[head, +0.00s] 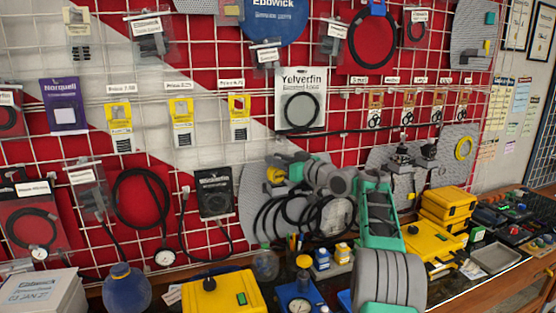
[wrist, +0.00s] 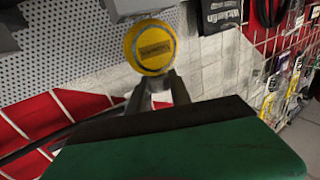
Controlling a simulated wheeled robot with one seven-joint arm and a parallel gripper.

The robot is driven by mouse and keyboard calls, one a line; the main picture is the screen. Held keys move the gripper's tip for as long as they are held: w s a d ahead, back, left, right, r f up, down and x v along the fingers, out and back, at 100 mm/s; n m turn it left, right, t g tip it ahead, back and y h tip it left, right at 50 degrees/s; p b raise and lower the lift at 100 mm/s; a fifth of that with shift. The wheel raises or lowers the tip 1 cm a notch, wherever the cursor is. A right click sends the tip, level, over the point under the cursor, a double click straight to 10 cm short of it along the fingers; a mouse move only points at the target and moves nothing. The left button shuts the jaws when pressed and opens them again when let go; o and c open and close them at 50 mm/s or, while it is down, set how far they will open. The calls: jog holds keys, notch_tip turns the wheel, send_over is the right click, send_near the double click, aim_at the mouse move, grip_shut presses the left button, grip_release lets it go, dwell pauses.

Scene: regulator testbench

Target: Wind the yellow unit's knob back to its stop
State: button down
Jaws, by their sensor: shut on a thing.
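The yellow unit's round knob (wrist: 150,46) shows in the wrist view, with a dark label on its face, in front of a perforated grey panel (wrist: 85,65). My gripper (wrist: 158,84) has its two fingers closed in at the lower edge of the knob and is shut on it. In the head view a bit of the yellow knob (head: 275,175) shows at the panel left of my wrist. My gripper (head: 287,170) is mostly hidden there by its own housing. The body behind the knob is hidden, and I cannot tell how far the knob is turned.
Hoses and a gauge (head: 337,216) hang just below my wrist. A yellow case (head: 213,294), a blue round vessel (head: 126,287) and a small gauge unit (head: 300,300) stand on the bench. Yellow boxes (head: 448,204) and a grey tray (head: 495,258) lie to the right.

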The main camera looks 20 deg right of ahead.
dwell(0.8)
jog(key=c, duration=1.2)
grip_release()
jog(key=shift+o, duration=0.2)
jog(key=shift+s+d+f, duration=0.1)
jog(key=shift+s+d, duration=0.05)
jog(key=shift+s, duration=0.1)
jog(key=b+v, duration=0.3)
jog(key=v, duration=0.4)
jog(key=shift+s, duration=0.1)
